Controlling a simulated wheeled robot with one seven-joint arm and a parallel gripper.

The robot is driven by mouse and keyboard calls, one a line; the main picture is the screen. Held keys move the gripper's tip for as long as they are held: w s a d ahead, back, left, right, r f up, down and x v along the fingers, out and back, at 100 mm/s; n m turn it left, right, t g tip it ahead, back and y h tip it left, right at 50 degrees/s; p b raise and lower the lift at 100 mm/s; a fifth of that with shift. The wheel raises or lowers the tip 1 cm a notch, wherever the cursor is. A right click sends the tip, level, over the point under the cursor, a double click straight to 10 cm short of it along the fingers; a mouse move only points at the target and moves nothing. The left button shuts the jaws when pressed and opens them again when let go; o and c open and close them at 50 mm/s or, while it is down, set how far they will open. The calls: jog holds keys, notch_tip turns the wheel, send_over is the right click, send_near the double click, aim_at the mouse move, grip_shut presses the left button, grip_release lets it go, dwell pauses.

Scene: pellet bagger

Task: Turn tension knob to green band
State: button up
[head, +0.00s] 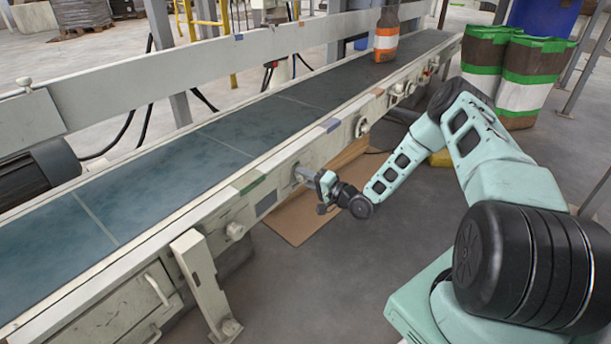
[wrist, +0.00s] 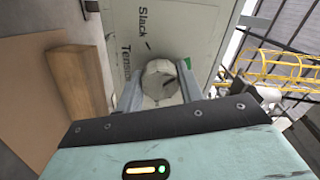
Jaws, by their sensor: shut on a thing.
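The tension knob (wrist: 160,84) is a pale, worn round knob on the conveyor's side panel, and it sits between my two fingers in the wrist view. My gripper (wrist: 161,92) is shut on it, one finger on each side. The words "Slack" and a partly hidden "Tens…" are printed on the panel (wrist: 185,30). A small green mark (wrist: 188,62) shows beside the right fingertip; the rest of the scale is hidden or too small to read.
The conveyor belt (head: 215,140) runs diagonally, with an orange-and-white banded bag (head: 386,38) at its far end. Green-banded bags (head: 530,75) stand at right. A cardboard sheet (head: 300,217) lies below my gripper. Another pale knob (head: 235,230) is on the rail.

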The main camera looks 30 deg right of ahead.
jog(key=m, duration=0.4)
jog(key=shift+s, duration=0.1)
jog(key=shift+f+m+p, duration=0.1)
jog(key=shift+m+p, duration=0.2)
jog(key=shift+m, duration=1.8)
jog(key=o, duration=1)
jog(key=p+v, duration=0.5)
jog(key=v, duration=1.2)
jog(key=shift+s, duration=0.2)
jog(key=shift+d, duration=0.1)
